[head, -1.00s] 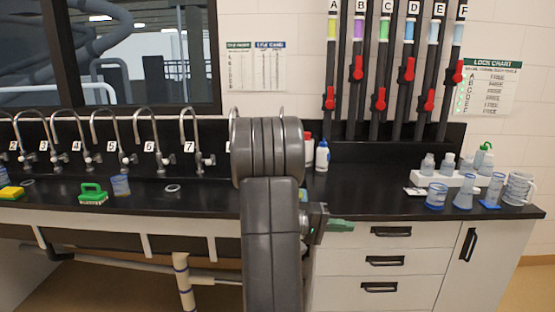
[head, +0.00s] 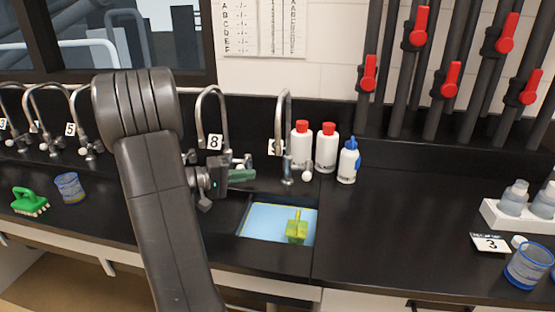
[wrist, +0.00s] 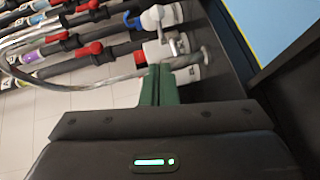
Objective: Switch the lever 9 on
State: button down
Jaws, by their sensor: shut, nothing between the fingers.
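Tap 9 (head: 281,130) is a tall silver gooseneck behind the sink, and its number label (head: 274,147) is partly covered by the pipe. Its lever (head: 306,176) has a white knob at the base, on the right side. In the wrist view the tap's curved pipe (wrist: 70,86) runs in from the left, and a white knob (wrist: 152,18) that looks like the lever's shows beyond my fingertips. My gripper (head: 252,175) has green fingers, shut and empty, left of tap 9 and in front of tap 8. In the wrist view my gripper (wrist: 160,70) appears apart from the knob.
Tap 8 (head: 213,97) stands just left. Two red-capped bottles (head: 326,150) and a blue-tipped bottle (head: 347,163) stand close behind and right of tap 9. The sink (head: 252,237) holds blue water and a yellow-green object (head: 297,230).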

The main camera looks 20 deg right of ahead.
jog(key=shift+w, duration=0.35)
jog(key=shift+d, duration=0.1)
jog(key=p, duration=0.2)
send_near(308, 170)
jog(key=w+d, duration=0.1)
jog(key=w, duration=0.1)
jog(key=s+d, duration=0.1)
jog(key=s+d+f, duration=0.1)
jog(key=d, duration=0.1)
jog(key=shift+s+p, duration=0.15)
jog(key=shift+p, duration=0.25)
jog(key=shift+f+b, duration=0.15)
jog(key=shift+b, duration=0.2)
